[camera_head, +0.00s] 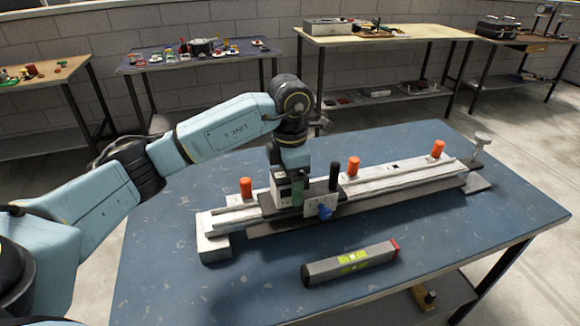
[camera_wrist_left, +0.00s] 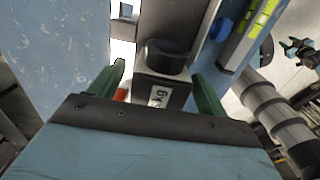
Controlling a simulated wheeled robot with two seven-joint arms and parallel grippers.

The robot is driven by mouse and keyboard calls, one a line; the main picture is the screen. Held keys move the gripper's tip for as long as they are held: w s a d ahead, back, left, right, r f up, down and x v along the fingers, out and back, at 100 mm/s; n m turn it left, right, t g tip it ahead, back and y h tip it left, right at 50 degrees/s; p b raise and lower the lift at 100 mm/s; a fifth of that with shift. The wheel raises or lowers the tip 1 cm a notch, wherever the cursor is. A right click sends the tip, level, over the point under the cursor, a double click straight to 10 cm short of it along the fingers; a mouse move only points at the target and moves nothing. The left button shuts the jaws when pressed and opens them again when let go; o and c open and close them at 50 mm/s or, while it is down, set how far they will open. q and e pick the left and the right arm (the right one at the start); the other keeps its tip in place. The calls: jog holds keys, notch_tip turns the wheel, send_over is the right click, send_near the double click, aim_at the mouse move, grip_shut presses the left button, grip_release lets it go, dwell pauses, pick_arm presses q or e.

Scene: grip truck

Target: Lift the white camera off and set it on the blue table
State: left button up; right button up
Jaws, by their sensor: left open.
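My left gripper (camera_head: 292,192) points down over the long rail on the blue table (camera_head: 180,260). In the left wrist view its two green fingers are apart, one on each side of a grey box (camera_wrist_left: 178,95) with a round black top and a white label ending in "kg". In the head view a pale boxy part (camera_head: 281,187) shows at the gripper, above the dark carriage (camera_head: 345,191); I cannot tell whether it is the white camera. Finger contact is unclear. My right gripper is out of view.
The silver rail (camera_head: 400,181) carries orange knobs (camera_head: 353,166), a black post (camera_head: 334,177) and a blue knob (camera_head: 325,211). A grey spirit level (camera_head: 325,270) lies in front. The table's front left is bare. Other benches (camera_head: 215,57) stand along the wall.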

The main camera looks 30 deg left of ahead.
pick_arm(q)
jog(key=shift+f, duration=0.35)
jog(key=shift+c, duration=0.3)
jog(key=c, duration=1.4)
jog(key=o, duration=0.7)
jog(key=shift+c, duration=1.4)
jog(key=shift+r, duration=0.1)
